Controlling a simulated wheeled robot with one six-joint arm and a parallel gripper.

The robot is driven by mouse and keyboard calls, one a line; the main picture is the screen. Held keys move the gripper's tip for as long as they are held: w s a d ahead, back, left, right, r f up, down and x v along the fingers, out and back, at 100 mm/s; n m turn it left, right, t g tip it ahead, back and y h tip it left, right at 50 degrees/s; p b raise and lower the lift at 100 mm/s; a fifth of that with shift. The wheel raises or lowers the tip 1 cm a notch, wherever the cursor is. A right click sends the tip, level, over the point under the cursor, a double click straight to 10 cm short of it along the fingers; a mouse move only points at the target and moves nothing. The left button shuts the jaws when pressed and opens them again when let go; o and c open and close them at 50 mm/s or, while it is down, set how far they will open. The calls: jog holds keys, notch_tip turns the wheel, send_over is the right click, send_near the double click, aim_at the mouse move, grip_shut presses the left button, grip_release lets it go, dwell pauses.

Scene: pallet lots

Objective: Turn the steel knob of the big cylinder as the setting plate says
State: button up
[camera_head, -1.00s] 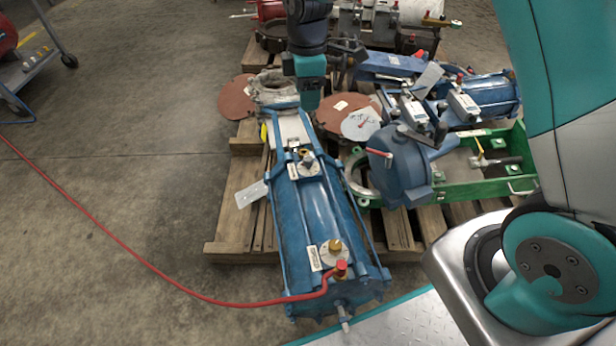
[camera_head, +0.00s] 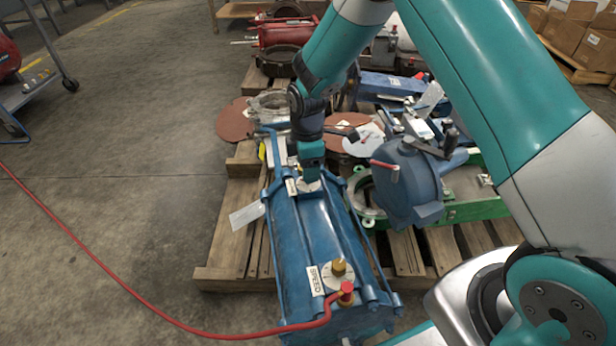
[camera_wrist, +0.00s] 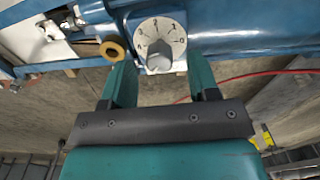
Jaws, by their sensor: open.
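The big blue cylinder (camera_head: 312,228) lies on a wooden pallet, its near end towards me. My gripper (camera_head: 311,178) is over the dial at its far end and hides most of that dial. In the wrist view, the white numbered dial (camera_wrist: 152,27) carries a grey steel knob (camera_wrist: 159,60). My open gripper (camera_wrist: 160,66) has one finger on each side of the knob, and I see gaps; contact cannot be told. A brass knob (camera_head: 339,267) stands on the near end beside a SPEED label (camera_head: 316,281). A pale blank-looking plate (camera_head: 247,216) hangs at the cylinder's left; I cannot read it.
A red hose (camera_head: 130,280) runs over the floor to a red fitting (camera_head: 346,292) near the brass knob. A blue housing (camera_head: 408,185) and a green frame (camera_head: 470,206) stand close on the right. The floor to the left is mostly clear.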

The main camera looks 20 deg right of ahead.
jog(key=shift+f, duration=0.8)
jog(key=c, duration=0.9)
jog(key=shift+c, duration=0.2)
